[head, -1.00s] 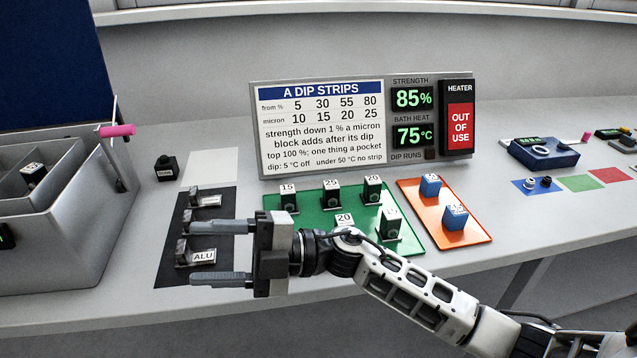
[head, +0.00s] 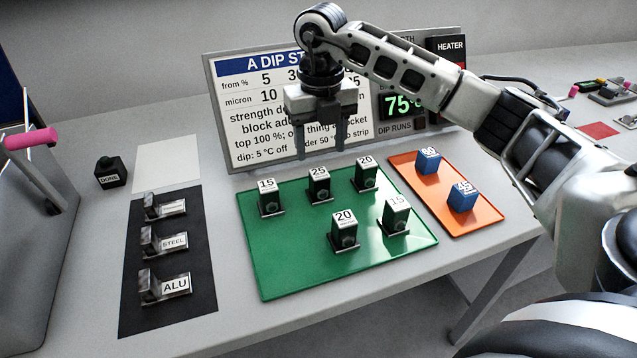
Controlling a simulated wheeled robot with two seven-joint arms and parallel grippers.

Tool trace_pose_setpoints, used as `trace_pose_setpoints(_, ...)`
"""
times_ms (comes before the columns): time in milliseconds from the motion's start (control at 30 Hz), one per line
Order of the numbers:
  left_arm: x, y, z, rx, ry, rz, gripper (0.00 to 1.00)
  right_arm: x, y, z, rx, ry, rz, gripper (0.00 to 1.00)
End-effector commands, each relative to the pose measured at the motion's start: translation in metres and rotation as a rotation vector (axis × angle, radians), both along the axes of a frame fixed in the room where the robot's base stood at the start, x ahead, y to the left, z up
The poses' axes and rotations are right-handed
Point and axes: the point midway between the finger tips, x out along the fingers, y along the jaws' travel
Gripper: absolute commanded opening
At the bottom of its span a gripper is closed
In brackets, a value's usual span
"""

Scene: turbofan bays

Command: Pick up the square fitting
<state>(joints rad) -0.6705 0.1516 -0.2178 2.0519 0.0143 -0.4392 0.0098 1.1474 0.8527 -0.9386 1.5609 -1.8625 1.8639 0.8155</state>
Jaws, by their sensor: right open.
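My right gripper (head: 320,148) is open and empty, fingers pointing down. It hangs in front of the sign, above the back part of the green tray (head: 275,270). On the tray stand several small dark fittings with number labels. A 15 fitting (head: 269,207), a 25 fitting (head: 319,193) and a 20 fitting (head: 366,184) form the back row. Another 20 fitting (head: 345,240) and another 15 fitting (head: 394,223) stand in front. I cannot tell for sure which one is square. My left gripper is out of view.
An orange tray (head: 478,225) with two blue blocks lies right of the green tray. A black mat (head: 165,315) with labelled metal blocks and a DONE block (head: 111,178) are to the left. The sign (head: 240,140) stands behind, partly covered by my arm.

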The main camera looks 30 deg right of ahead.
Motion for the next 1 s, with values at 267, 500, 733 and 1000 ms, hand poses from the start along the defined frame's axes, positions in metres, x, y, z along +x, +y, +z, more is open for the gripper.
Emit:
trace_pose_setpoints(267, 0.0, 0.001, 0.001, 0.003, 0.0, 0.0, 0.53, 0.0, 0.001, -0.04, 0.002, 0.001, 0.002, 0.56)
trace_pose_setpoints(500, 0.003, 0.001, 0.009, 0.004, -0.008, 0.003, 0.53, -0.003, 0.003, -0.061, 0.003, 0.004, 0.002, 0.56)
trace_pose_setpoints(733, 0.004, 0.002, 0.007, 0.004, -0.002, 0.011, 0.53, -0.004, 0.004, -0.091, 0.003, 0.001, 0.002, 0.56)
trace_pose_setpoints(1000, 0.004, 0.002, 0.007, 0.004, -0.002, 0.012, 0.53, -0.004, 0.004, -0.095, 0.004, -0.001, 0.003, 0.56)
